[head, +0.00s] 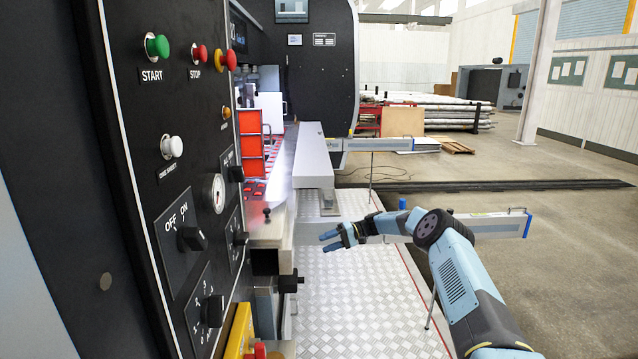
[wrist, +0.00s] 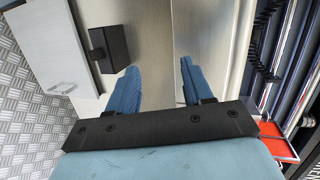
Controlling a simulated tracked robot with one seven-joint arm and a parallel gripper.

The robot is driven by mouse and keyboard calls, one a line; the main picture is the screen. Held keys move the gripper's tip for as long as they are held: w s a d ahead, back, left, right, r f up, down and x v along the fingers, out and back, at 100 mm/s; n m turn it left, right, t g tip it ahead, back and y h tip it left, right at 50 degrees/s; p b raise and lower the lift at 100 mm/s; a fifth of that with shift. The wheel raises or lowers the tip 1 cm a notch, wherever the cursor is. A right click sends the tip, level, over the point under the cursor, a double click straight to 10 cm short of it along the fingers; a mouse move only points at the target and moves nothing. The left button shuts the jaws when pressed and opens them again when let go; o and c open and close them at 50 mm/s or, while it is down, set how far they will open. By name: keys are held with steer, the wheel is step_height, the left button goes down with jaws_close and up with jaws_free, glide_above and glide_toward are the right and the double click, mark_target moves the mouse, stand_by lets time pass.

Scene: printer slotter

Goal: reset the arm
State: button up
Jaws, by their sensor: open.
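My gripper (head: 330,239) is at the end of my light-blue arm in the head view, held above the metal tread-plate platform (head: 335,290). It points left toward the machine's front edge. Its two blue fingers are apart and nothing is between them. In the wrist view my gripper (wrist: 160,88) shows its two blue fingers spread in front of a smooth metal face (wrist: 150,45) of the machine. The arm is bent, with its elbow toward the lower right.
A black control panel (head: 140,110) with buttons and knobs fills the left. A black knob (head: 290,283) sticks out near the platform. A grey box-shaped cover (head: 313,160) stands beyond my gripper. A grey beam (head: 490,226) lies behind my arm. The floor (head: 575,270) at right is open.

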steer(key=s+a+r+n+h, duration=0.1)
steer(key=s+r+h, duration=0.25)
steer(key=r, duration=0.65)
steer(key=s+a+r+h, duration=0.15)
steer(key=s+r, duration=0.35)
steer(key=r, duration=0.5)
steer(key=s+d+r+t+h, duration=0.2)
steer(key=s+d+r+h, duration=0.1)
steer(key=s+r, duration=0.45)
steer(key=s+d+r+t+h, duration=0.1)
steer(key=s+d+r+h, duration=0.15)
steer(key=s+r, duration=0.5)
steer(key=s+d+r+m+t+h, duration=0.1)
steer(key=s+d+r+t, duration=0.15)
steer(key=s+d, duration=0.45)
steer(key=s+d+r+m+t+h, duration=0.15)
steer(key=s+r, duration=0.25)
steer(key=s, duration=0.8)
steer(key=s+d+f, duration=0.1)
steer(key=s+d, duration=0.1)
steer(key=s, duration=0.4)
steer(key=s+d+f+m+t+h, duration=0.1)
steer(key=s+d, duration=0.2)
steer(key=s, duration=0.3)
steer(key=s+d+f+t, duration=0.1)
steer(key=s+d, duration=0.2)
steer(key=s, duration=0.4)
steer(key=shift+d+f+m, duration=0.25)
steer(key=shift+m, duration=0.1)
